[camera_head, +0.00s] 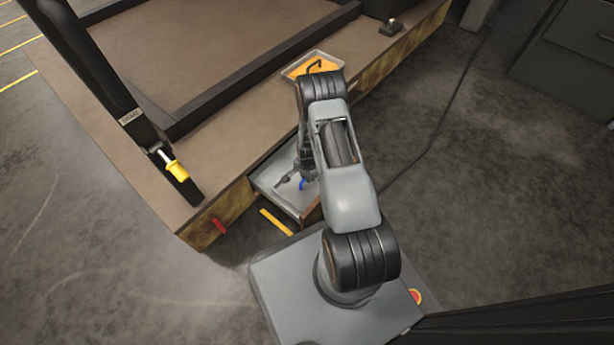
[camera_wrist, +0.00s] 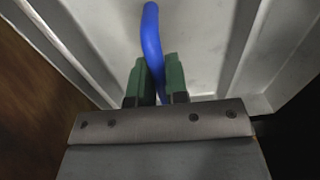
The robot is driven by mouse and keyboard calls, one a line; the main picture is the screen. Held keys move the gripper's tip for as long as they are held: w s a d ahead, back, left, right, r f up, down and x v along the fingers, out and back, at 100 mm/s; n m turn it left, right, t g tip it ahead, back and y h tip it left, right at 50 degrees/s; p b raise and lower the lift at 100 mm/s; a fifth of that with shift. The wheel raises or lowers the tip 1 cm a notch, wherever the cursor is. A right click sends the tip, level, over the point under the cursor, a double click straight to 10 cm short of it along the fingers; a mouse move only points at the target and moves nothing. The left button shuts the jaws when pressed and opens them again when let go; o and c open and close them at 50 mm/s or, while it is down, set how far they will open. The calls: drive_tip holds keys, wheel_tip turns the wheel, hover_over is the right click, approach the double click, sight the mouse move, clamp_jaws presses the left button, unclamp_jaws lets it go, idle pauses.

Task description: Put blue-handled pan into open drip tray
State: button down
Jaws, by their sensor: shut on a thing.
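The blue handle (camera_wrist: 151,30) of the pan is between the green fingertips of my gripper (camera_wrist: 158,78), which is shut on it. A small bit of the blue handle (camera_head: 302,184) also shows beside my arm in the head view. The pan's body cannot be made out in either view. The open drip tray (camera_head: 268,177) is a grey, shallow drawer pulled out from the platform's side. Its ribbed light-grey surface (camera_wrist: 218,45) lies behind the handle in the wrist view. My gripper is over the tray; I cannot tell whether the pan touches it. My arm hides the tray's right part.
The brown platform (camera_head: 215,165) with its wooden side stands left of my base. A black post with a yellow-handled part (camera_head: 177,170) rises at left. A red handle (camera_head: 218,226) juts below. Floor at right is mostly clear.

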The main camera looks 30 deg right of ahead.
drive_tip(key=c, duration=1.1)
unclamp_jaws()
drive_tip(key=shift+o, duration=0.2)
drive_tip(key=shift+r, duration=0.1)
wheel_tip(320, 180, up, 14)
drive_tip(key=p, duration=0.6)
drive_tip(key=shift+f, duration=0.2)
drive_tip(key=shift+s+r, duration=0.1)
drive_tip(key=a+r+n+t+p, duration=0.1)
drive_tip(key=a+r+n+p, duration=0.2)
drive_tip(key=r+p, duration=1)
drive_tip(key=a+r+n+p, duration=0.2)
drive_tip(key=r+n+p, duration=0.15)
drive_tip(key=r, duration=1.95)
drive_tip(key=s+a+r+n+p, duration=0.2)
drive_tip(key=s+r+p, duration=0.3)
drive_tip(key=r, duration=0.6)
drive_tip(key=s+a+r+n+t+p, duration=0.1)
drive_tip(key=s+r+p, duration=0.4)
drive_tip(key=r, duration=0.6)
drive_tip(key=s+a+r+n+t+p, duration=0.1)
drive_tip(key=s+a+r+n+p, duration=0.2)
drive_tip(key=r+p, duration=0.6)
wheel_tip(320, 180, up, 3)
drive_tip(key=s+n, duration=0.1)
drive_tip(key=s, duration=0.1)
drive_tip(key=shift+s+a, duration=0.15)
drive_tip(key=shift+s, duration=0.2)
